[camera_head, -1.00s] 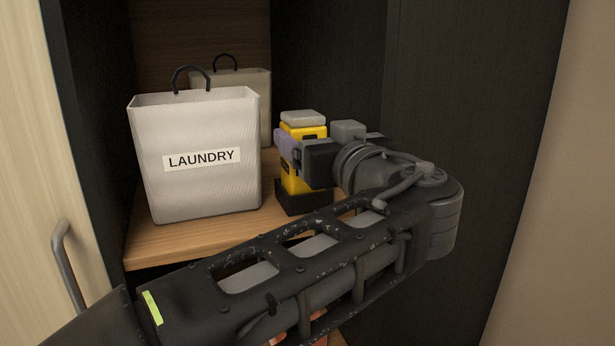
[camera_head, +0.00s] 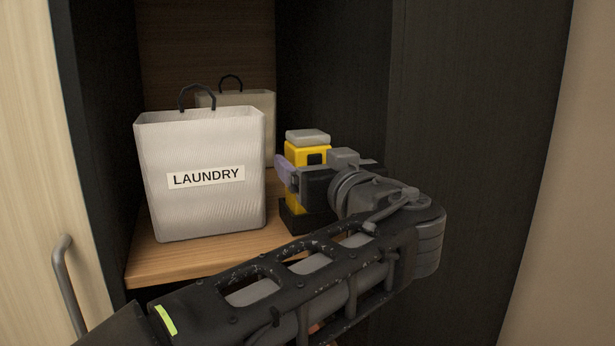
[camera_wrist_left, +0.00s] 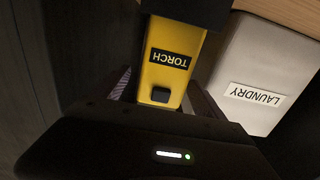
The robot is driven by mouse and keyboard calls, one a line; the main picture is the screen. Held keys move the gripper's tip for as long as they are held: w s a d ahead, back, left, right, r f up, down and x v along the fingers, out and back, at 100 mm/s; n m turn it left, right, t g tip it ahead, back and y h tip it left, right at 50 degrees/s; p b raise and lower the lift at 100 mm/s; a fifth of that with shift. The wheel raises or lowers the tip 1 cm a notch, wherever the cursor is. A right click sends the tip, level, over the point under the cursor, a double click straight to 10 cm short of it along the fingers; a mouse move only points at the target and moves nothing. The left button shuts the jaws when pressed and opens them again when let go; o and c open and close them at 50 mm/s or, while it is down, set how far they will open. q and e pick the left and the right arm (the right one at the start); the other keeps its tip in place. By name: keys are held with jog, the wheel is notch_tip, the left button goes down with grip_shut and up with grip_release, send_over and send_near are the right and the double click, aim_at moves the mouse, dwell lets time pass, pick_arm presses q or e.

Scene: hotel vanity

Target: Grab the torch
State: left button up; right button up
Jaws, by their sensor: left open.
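The torch (camera_head: 297,152) is yellow with a grey top and a black base, and stands upright on a wooden shelf (camera_head: 190,262) inside a dark cabinet. My left gripper (camera_head: 288,174) is at the torch, its arm covering part of the torch's right side in the head view. In the left wrist view the yellow torch (camera_wrist_left: 168,72) appears upside down with its TORCH label. The fingers of my left gripper (camera_wrist_left: 158,90) are open, one on each side of the torch. Whether they touch it I cannot tell. My right gripper is not in view.
A white LAUNDRY bag (camera_head: 205,200) stands on the shelf just left of the torch, with a second bag (camera_head: 246,108) behind it. The dark cabinet wall (camera_head: 455,130) is on the right. A door with a metal handle (camera_head: 68,285) is at the left.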

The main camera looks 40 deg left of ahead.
pick_arm(q)
jog(key=shift+w+a+r+p, duration=0.2)
jog(key=shift+a+p, duration=0.1)
jog(key=p+x, duration=0.1)
jog(key=x, duration=0.2)
jog(key=shift+a+r+p, duration=0.15)
jog(key=shift+a+p, duration=0.15)
jog(key=shift+p, duration=0.05)
jog(key=shift+w+a, duration=0.3)
jog(key=shift+c, duration=0.3)
jog(key=c, duration=1.7)
